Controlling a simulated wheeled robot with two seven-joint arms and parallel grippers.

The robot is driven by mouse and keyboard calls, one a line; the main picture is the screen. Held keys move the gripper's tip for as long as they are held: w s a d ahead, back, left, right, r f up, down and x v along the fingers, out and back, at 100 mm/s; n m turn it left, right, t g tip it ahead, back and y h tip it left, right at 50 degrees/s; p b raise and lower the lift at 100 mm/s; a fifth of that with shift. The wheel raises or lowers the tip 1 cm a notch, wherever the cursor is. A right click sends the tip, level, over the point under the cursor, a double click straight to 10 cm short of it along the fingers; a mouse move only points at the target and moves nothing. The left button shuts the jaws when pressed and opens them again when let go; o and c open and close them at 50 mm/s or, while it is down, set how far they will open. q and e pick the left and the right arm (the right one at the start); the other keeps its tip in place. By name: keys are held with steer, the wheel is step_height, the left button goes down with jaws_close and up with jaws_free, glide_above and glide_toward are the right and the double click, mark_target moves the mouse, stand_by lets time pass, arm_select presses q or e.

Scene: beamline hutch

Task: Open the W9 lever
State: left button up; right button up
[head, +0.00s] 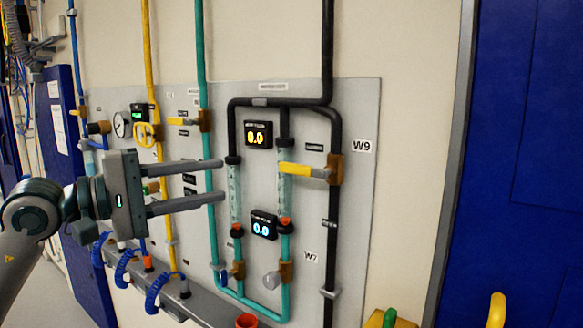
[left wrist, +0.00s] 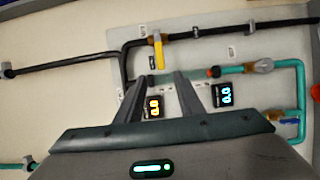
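The W9 lever (head: 300,170) is a yellow handle on a brass valve body (head: 335,169) in the black vertical pipe, left of and below the W9 label (head: 362,146). The lever points left, crosswise to its pipe. It also shows in the left wrist view (left wrist: 158,51), beyond the fingertips. My left gripper (head: 222,180) is open and empty, its two grey fingers pointing right toward the panel's middle. Its tips are left of the lever and apart from it. Both fingers also show in the left wrist view (left wrist: 161,77). My right gripper is not in view.
Two lit displays (head: 258,134) (head: 264,225) sit between the pipes. Clear flow tubes (head: 235,195) and a W7 label (head: 311,257) are nearby. A grey ledge (head: 205,303) with blue coiled hoses runs below. A blue door (head: 530,150) is at right.

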mark_target(289, 169)
arm_select(q)
steer(key=p+x, duration=0.7)
steer(key=x, duration=0.8)
steer(key=shift+w+d+r, duration=0.1)
steer(key=shift+d, duration=0.25)
steer(key=shift+w+d+p, duration=0.35)
steer(key=shift+d+p, duration=0.1)
jaws_close()
